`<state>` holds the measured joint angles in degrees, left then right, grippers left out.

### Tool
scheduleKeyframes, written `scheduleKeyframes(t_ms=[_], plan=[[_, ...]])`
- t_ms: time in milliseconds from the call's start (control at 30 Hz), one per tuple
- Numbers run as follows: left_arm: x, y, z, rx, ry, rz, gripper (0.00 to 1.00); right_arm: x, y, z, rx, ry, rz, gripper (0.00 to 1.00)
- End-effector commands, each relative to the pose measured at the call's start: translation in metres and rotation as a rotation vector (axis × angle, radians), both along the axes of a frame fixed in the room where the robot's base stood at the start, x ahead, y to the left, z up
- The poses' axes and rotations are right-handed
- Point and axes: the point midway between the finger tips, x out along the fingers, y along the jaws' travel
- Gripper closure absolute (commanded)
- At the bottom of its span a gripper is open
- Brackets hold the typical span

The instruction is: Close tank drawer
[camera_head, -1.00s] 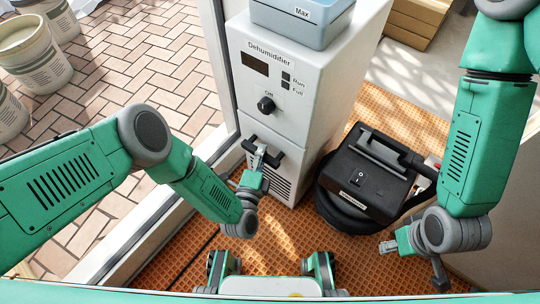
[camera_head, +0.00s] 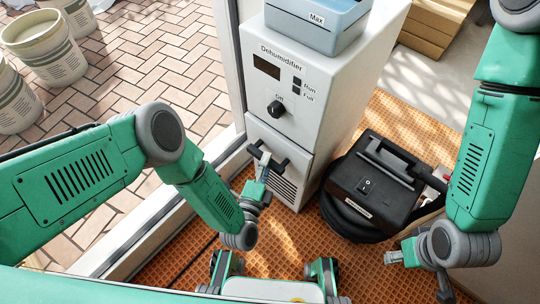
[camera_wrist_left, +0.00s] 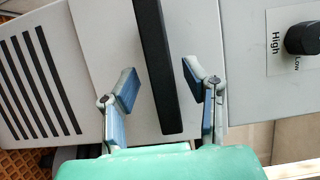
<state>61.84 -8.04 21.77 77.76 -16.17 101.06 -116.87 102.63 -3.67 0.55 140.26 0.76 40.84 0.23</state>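The white dehumidifier (camera_head: 322,92) stands upright at the centre of the head view. Its lower front holds the tank drawer (camera_head: 262,132), with a dark bar handle (camera_head: 286,156). My left gripper (camera_head: 262,160) is at this handle. In the left wrist view, the black handle (camera_wrist_left: 152,45) passes between the two spread fingers of my left gripper (camera_wrist_left: 160,82), with gaps visible beside it. The drawer front also shows there (camera_wrist_left: 105,35). I cannot tell how far the drawer stands out. My right gripper (camera_head: 393,257) is away from the drawer, at lower right, its fingers too small to judge.
A blue container (camera_head: 318,22) marked Max sits on top of the dehumidifier. A black machine (camera_head: 375,180) stands close to its right on the orange floor (camera_head: 290,232). A window frame (camera_head: 150,215) runs close on the left. Buckets (camera_head: 50,48) stand beyond it.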

Motion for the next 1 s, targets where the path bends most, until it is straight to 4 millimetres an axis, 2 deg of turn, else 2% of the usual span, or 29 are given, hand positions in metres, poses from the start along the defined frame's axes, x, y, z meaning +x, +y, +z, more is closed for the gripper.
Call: scheduleKeyframes(t_ms=[100, 300, 600, 633, 700, 733, 1000], plan=[[-0.021, 0.004, -0.001, 0.003, 0.003, -0.001, 0.60, 0.000, 0.000, 0.000, 0.002, 0.000, 0.001, 0.60], [-0.043, 0.007, -0.001, 0.007, 0.003, 0.000, 0.60, 0.000, -0.002, -0.001, 0.006, 0.000, 0.001, 0.60], [-0.046, 0.009, -0.001, 0.007, 0.002, 0.002, 0.60, 0.001, -0.001, -0.001, 0.005, 0.002, 0.001, 0.60], [-0.046, 0.009, -0.001, 0.005, 0.001, 0.002, 0.67, 0.001, -0.001, -0.002, 0.005, 0.002, 0.001, 0.60], [-0.046, 0.013, 0.003, 0.007, -0.004, -0.017, 0.92, 0.001, -0.001, 0.000, 0.005, 0.002, 0.001, 0.60], [-0.046, 0.018, 0.007, 0.010, -0.009, -0.039, 1.00, 0.002, -0.001, 0.001, 0.005, 0.002, 0.001, 0.60], [-0.064, 0.080, 0.064, 0.009, -0.009, -0.353, 1.00, 0.001, -0.001, 0.014, 0.005, 0.002, 0.001, 0.60]])
